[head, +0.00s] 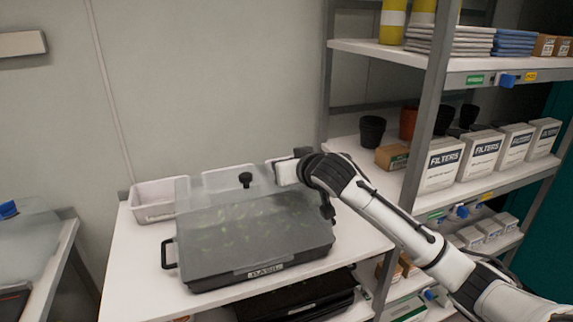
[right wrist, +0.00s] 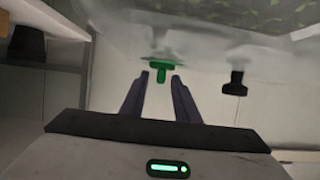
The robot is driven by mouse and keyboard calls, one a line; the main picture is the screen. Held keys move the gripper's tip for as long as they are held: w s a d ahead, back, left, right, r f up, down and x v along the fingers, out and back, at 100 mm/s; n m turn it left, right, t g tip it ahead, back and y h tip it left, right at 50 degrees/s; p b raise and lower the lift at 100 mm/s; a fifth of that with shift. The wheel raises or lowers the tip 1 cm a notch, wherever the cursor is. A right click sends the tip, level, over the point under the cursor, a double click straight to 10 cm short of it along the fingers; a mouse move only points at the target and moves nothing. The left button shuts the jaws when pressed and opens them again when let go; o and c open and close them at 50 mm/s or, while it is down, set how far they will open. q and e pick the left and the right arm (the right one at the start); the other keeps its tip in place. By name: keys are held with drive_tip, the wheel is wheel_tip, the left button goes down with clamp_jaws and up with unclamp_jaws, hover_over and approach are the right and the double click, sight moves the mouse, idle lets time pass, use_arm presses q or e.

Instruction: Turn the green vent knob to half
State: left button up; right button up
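A propagator with a clear, cloudy lid (head: 215,225) and a dark base labelled BASIL (head: 265,270) stands on the white shelf table. Green seedlings show faintly through the lid. A black knob (head: 245,179) is on the lid's far part and also shows in the right wrist view (right wrist: 237,84). The green vent knob (right wrist: 161,68) is T-shaped in the right wrist view; in the head view my right gripper and arm hide it. My right gripper (right wrist: 158,82) is open, its two fingers pointing at the green knob, which lies between or just beyond the tips. My left gripper is not in view.
A pale bin (head: 152,212) stands left of the propagator. A rack with FILTERS boxes (head: 438,165) and dark pots (head: 372,131) is at right, close to my right arm. A grey upright post (head: 425,110) stands beside the arm. Another dark tray (head: 300,300) is below.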

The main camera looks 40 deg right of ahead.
drive_tip(key=shift+s, duration=0.15)
drive_tip(key=v, duration=1)
idle(0.4)
